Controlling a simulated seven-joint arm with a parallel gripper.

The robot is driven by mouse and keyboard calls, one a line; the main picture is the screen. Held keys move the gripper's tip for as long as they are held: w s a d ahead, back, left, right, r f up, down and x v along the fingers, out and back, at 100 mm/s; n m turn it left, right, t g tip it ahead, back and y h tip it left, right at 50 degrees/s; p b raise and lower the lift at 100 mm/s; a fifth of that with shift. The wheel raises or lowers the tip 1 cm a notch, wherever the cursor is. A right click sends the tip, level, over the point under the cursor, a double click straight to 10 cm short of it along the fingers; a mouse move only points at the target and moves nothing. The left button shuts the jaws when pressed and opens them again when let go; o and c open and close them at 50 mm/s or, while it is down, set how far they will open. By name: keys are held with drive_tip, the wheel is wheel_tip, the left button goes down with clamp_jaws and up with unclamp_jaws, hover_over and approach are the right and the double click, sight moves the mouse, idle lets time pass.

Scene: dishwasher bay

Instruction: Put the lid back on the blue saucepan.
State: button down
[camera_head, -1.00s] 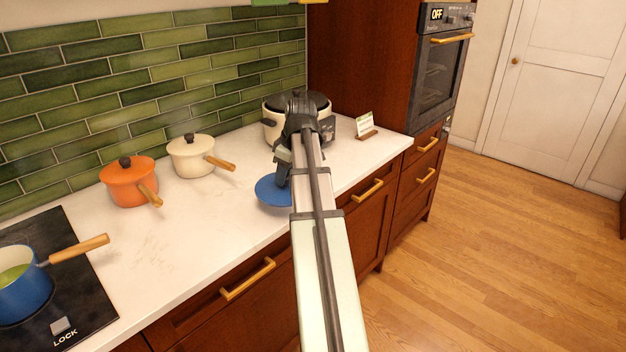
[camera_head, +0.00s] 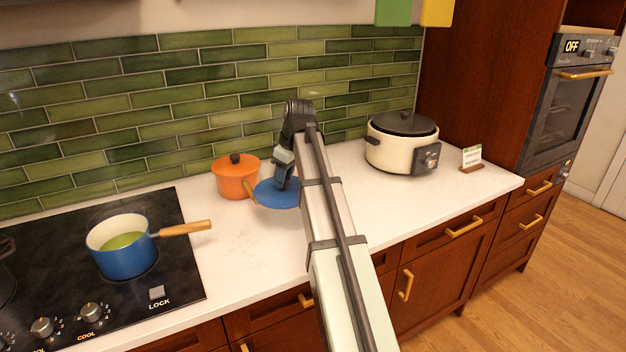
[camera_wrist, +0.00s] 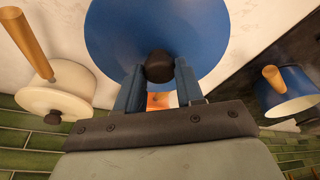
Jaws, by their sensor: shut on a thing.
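The blue saucepan (camera_head: 124,258) stands open on the cooktop at the left, with green contents and a wooden handle pointing right. It also shows at the right of the wrist view (camera_wrist: 292,96). My gripper (camera_head: 284,182) is shut on the dark knob of the blue lid (camera_head: 272,196) and holds it above the counter, right of the blue saucepan and near the orange pot. In the wrist view, the knob (camera_wrist: 159,66) sits between my fingertips (camera_wrist: 158,80) and the lid (camera_wrist: 120,30) fills the top middle. The lid hides part of the orange pot.
A lidded orange pot (camera_head: 234,180) stands by the tiled wall. A cream pot (camera_wrist: 62,92) shows in the wrist view. A cream cooker (camera_head: 395,150) and a small card stand (camera_head: 471,158) are at the right. Counter (camera_head: 235,245) between cooktop and arm is clear.

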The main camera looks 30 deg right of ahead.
drive_tip(key=w+a+r+n, duration=0.1)
drive_tip(key=a+r, duration=0.1)
drive_tip(key=a, duration=1.3)
drive_tip(key=w+a+r+n+g, duration=0.1)
drive_tip(key=a+r+n, duration=0.1)
drive_tip(key=a, duration=1.3)
drive_tip(key=w+a+r+n, duration=0.1)
drive_tip(key=w+a+r, duration=0.15)
drive_tip(key=a, duration=1.25)
wheel_tip(320, 180, down, 6)
drive_tip(key=s, duration=0.1)
drive_tip(key=shift+d+y, duration=0.15)
drive_tip(key=shift+y, duration=0.25)
drive_tip(key=shift+f, duration=0.2)
drive_tip(key=c, duration=0.6)
unclamp_jaws()
drive_tip(key=shift+o, duration=0.3)
drive_tip(key=o, duration=0.4)
